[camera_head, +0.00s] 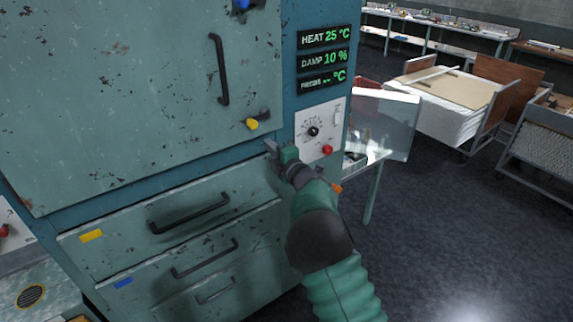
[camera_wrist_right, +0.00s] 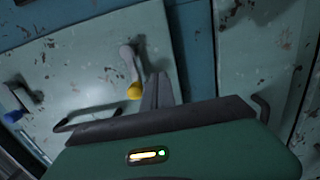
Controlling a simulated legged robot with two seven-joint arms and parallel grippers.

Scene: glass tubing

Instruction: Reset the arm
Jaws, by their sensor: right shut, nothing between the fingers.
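My right gripper (camera_head: 272,147) is in front of the teal cabinet (camera_head: 180,172), just below the yellow-tipped latch (camera_head: 251,124). Its fingers are closed with nothing between them. In the right wrist view its closed fingers (camera_wrist_right: 157,90) point toward the cabinet front, and the yellow knob (camera_wrist_right: 134,91) shows just left of them. I cannot tell whether the fingertips touch the cabinet. My left gripper is not in view.
The cabinet has a large door with a black handle (camera_head: 219,70) and drawers below with black handles (camera_head: 190,213). A control panel (camera_head: 320,130) has a dial and a red button. Carts (camera_head: 455,95) stand at the right. The dark floor (camera_head: 470,230) is clear.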

